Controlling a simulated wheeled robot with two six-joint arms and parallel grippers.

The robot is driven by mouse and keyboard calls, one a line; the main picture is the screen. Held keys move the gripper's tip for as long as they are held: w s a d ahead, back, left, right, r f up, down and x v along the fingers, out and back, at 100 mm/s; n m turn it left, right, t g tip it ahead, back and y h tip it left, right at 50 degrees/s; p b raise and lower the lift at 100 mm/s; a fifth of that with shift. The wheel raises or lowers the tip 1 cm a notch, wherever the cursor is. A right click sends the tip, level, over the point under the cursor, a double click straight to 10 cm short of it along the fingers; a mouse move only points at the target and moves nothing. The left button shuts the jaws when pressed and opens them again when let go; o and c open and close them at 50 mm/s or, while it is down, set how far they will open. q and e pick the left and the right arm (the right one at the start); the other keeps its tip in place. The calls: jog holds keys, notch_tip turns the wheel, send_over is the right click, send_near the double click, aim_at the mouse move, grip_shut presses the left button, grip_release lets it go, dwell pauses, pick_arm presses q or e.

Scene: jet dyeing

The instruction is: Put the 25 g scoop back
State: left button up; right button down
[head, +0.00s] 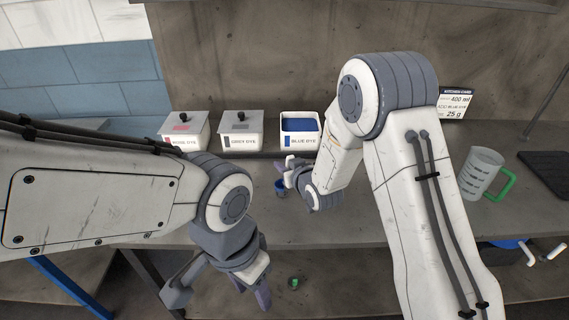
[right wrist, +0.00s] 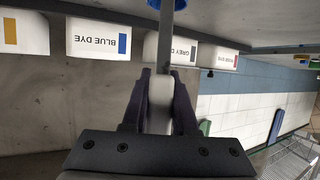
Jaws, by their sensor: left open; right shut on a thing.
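My right gripper (head: 293,172) is shut on the light handle (right wrist: 166,50) of a scoop. The scoop's blue cup (head: 281,188) hangs just above or at the counter, in front of the blue dye box; the rim of the cup (right wrist: 167,3) shows at the top edge of the right wrist view. No size mark on the scoop can be read. My left gripper (head: 220,291) is open and empty, low at the counter's front edge. A small green cup-like thing (head: 293,283) sits to its right, partly unclear.
The open blue dye box (head: 299,142) stands at the back, beside lidded grey (head: 242,140) and rose (head: 184,143) dye boxes. A card (head: 454,104) reads 400 ml and 25 g. A green-handled jug (head: 481,172) stands right. A dark flat pad (head: 545,170) lies beyond it.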

jog(key=shift+f, duration=0.2)
jog(key=c, duration=0.7)
grip_release()
jog(key=shift+r, duration=0.1)
jog(key=shift+r, duration=0.2)
jog(key=b+v, duration=0.7)
jog(key=v, duration=0.5)
